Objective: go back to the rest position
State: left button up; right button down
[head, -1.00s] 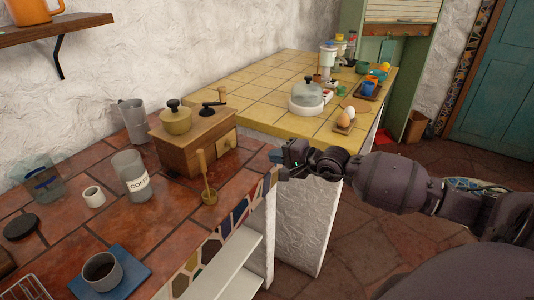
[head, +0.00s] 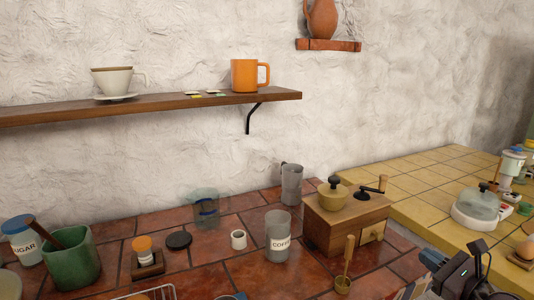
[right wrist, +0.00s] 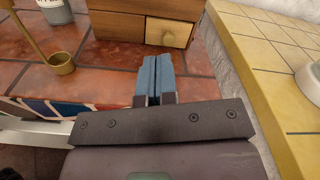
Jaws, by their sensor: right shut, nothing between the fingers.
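My right gripper (head: 430,278) is at the lower right of the head view, by the front edge of the red tiled counter (head: 205,283). In the right wrist view its two blue fingertips (right wrist: 155,75) are together with nothing between them. The wooden coffee grinder (head: 342,226) stands beyond it on the counter; its drawer front (right wrist: 165,32) shows in the right wrist view. A brass scoop (head: 343,284) is left of the gripper, apart from it. My left gripper is not in view.
The coffee jar (head: 279,240), a grey pitcher (head: 291,184), a green pot (head: 72,262) and a sugar jar (head: 20,245) stand on the counter. A yellow tiled counter (head: 400,185) adjoins at right. A wall shelf (head: 180,103) holds an orange mug (head: 245,75).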

jog(key=s+a+f+n+g+h, duration=0.1)
jog(key=s+a+f+n+h, duration=0.1)
jog(key=s+f+n, duration=0.6)
jog(key=s+a+f+n+g+h, duration=0.2)
jog(key=s+a+f+n, duration=0.3)
jog(key=s+f+n, duration=0.4)
jog(key=s+a+f+n+g+h, duration=0.2)
jog(key=s+a+f+n+h, duration=0.1)
jog(key=s+f+n, duration=0.6)
jog(key=n, duration=0.2)
jog(key=shift+s+a+n, duration=0.15)
jog(key=shift+a+n, duration=0.2)
jog(key=shift+n, duration=0.05)
